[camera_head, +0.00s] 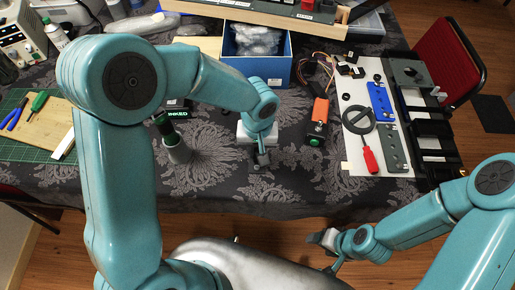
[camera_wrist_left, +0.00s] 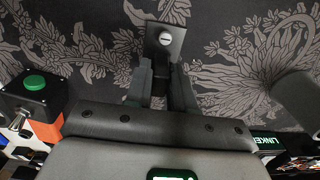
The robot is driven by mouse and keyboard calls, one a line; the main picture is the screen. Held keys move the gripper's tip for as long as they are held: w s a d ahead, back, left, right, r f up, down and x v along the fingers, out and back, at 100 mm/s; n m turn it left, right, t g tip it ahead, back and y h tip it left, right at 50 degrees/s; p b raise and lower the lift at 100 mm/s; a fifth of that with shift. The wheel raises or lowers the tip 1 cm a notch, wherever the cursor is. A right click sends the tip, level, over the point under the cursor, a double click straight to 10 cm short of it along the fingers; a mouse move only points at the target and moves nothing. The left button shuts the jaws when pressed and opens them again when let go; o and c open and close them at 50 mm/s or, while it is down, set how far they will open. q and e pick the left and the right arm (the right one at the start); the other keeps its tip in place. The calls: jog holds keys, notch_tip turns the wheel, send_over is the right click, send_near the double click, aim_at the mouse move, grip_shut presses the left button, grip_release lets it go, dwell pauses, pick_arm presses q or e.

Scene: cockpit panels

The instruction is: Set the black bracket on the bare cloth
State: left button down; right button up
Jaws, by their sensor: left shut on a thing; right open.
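The black bracket (camera_wrist_left: 165,38) is a dark plate with a round silver screw head. In the left wrist view it sits between the fingertips of my left gripper (camera_wrist_left: 160,85), which is shut on it. In the head view my left gripper (camera_head: 261,155) points down over the bare cloth (camera_head: 225,185), a dark table cover with a grey floral pattern. The bracket is small and hard to make out there, and I cannot tell whether it touches the cloth. My right gripper (camera_head: 322,239) is open and empty, in front of the table's near edge.
An orange and black box with a green button (camera_head: 316,141) stands right of my left gripper. A white board (camera_head: 352,168) with tools and plates lies further right. A green-topped bottle (camera_head: 176,145) stands left. A blue box (camera_head: 272,70) is behind. The front cloth is clear.

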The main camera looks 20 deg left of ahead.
aim_at(257, 150)
pick_arm(q)
jog(key=shift+s+r, duration=0.1)
jog(key=c, duration=1.4)
grip_release()
jog(key=shift+f, duration=0.25)
jog(key=o, duration=0.4)
jog(key=shift+o, duration=0.2)
jog(key=shift+r, duration=0.1)
jog(key=shift+r, duration=0.2)
notch_tip(257, 150, up, 12)
jog(key=p, duration=0.1)
